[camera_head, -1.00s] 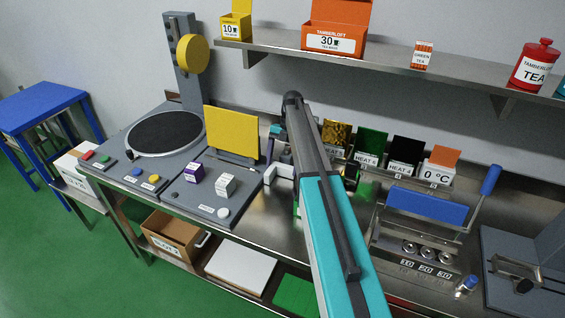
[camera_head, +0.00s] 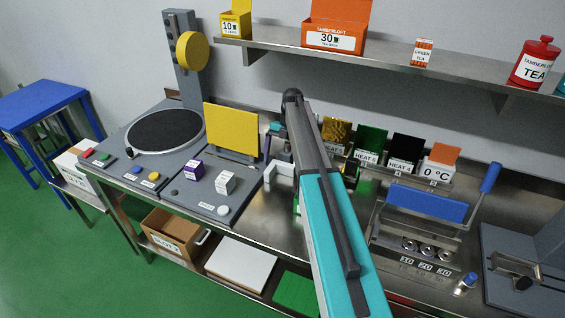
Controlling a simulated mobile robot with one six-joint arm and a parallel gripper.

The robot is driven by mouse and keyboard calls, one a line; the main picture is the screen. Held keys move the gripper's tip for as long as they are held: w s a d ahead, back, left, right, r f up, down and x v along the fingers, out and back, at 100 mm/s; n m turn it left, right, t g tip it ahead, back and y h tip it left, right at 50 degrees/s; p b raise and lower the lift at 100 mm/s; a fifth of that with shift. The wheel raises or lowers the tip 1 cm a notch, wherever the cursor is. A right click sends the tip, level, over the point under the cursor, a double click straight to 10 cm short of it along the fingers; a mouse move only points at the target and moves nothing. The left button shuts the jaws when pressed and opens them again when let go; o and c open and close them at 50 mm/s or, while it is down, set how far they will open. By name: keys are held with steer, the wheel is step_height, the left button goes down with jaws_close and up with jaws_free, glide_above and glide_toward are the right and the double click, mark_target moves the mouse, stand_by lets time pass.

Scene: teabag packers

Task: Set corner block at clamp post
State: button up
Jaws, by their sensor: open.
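A white, angular L-shaped piece (camera_head: 284,168), which looks like the corner block, lies on the steel bench just left of my arm; its right side is hidden by the arm. My gripper (camera_head: 285,156) is open and only partly seen, just behind that piece and beside the arm. Whether its fingers touch the piece cannot be told. I cannot make out a clamp post for certain; the arm covers the bench there.
A blue-topped sealer (camera_head: 427,205) stands right. Coloured pouches line the back. A shelf (camera_head: 390,72) overhangs.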

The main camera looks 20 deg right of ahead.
steer(key=v, duration=1.2)
steer(key=shift+p, duration=0.45)
steer(key=shift+f, duration=0.1)
stand_by(0.5)
